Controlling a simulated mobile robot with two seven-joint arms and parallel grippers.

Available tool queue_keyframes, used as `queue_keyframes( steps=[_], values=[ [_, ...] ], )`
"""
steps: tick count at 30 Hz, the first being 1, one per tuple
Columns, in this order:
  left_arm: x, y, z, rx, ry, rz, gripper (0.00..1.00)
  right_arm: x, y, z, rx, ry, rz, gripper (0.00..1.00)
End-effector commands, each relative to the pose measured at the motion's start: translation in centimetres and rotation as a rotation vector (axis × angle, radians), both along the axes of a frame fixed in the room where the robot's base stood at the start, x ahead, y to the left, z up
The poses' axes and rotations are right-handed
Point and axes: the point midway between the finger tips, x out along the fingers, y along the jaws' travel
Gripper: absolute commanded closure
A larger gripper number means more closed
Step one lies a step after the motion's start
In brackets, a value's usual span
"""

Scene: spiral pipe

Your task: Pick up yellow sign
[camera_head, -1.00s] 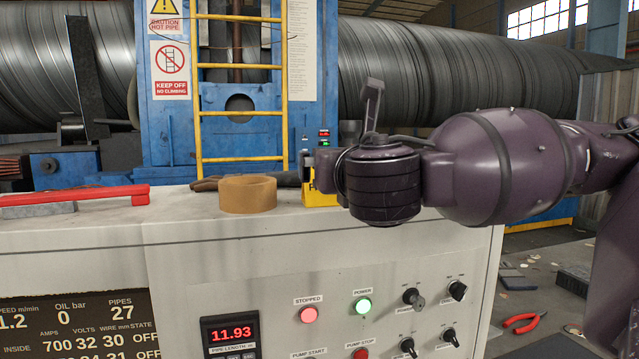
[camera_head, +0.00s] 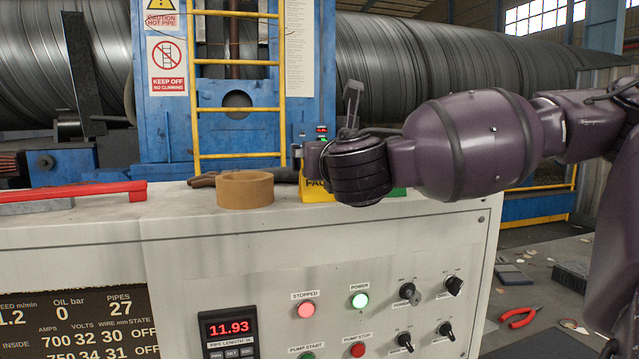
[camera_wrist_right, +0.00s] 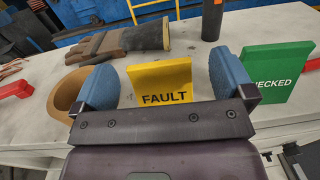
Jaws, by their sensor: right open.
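The yellow sign (camera_wrist_right: 160,82) with the word FAULT stands upright on the white cabinet top, between the two blue fingers of my right gripper (camera_wrist_right: 157,85) in the right wrist view. The fingers are apart, with a gap on each side of the sign. In the head view, the yellow sign (camera_head: 316,191) is mostly hidden behind my right gripper (camera_head: 318,165) and wrist, with only its left part showing. My left gripper is not in view.
A green sign (camera_wrist_right: 276,70) stands close to the right finger. A tan tape roll (camera_head: 245,190) sits left of the gripper. A red-handled tool (camera_head: 80,194) lies at left on the cabinet top (camera_head: 175,212).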

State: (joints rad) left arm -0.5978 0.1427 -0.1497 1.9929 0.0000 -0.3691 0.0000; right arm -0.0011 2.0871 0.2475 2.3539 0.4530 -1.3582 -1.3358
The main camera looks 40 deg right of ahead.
Motion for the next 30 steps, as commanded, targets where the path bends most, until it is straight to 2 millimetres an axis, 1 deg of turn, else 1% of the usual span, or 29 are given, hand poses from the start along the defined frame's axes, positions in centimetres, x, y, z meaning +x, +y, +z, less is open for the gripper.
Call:
queue_keyframes(
  steps=[1, 7, 12, 21, 26, 30],
  values=[
    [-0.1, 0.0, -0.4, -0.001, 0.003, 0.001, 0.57, 0.5, -0.2, -0.4, -0.002, 0.005, -0.002, 0.00],
    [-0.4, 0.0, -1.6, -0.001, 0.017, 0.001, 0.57, 2.6, -1.1, -1.2, -0.002, 0.006, -0.002, 0.00],
    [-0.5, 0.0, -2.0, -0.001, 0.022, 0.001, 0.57, 4.0, -2.1, -0.9, -0.001, 0.002, -0.002, 0.00],
    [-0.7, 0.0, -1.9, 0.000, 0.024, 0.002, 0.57, 4.3, -2.2, -0.7, -0.001, 0.001, 0.000, 0.00],
    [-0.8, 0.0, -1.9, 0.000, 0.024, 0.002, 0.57, 4.3, -2.2, -0.7, -0.001, 0.001, 0.000, 0.24],
    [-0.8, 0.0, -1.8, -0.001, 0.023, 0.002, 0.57, 4.3, -2.2, -0.8, 0.000, 0.001, 0.000, 0.46]
  ],
)
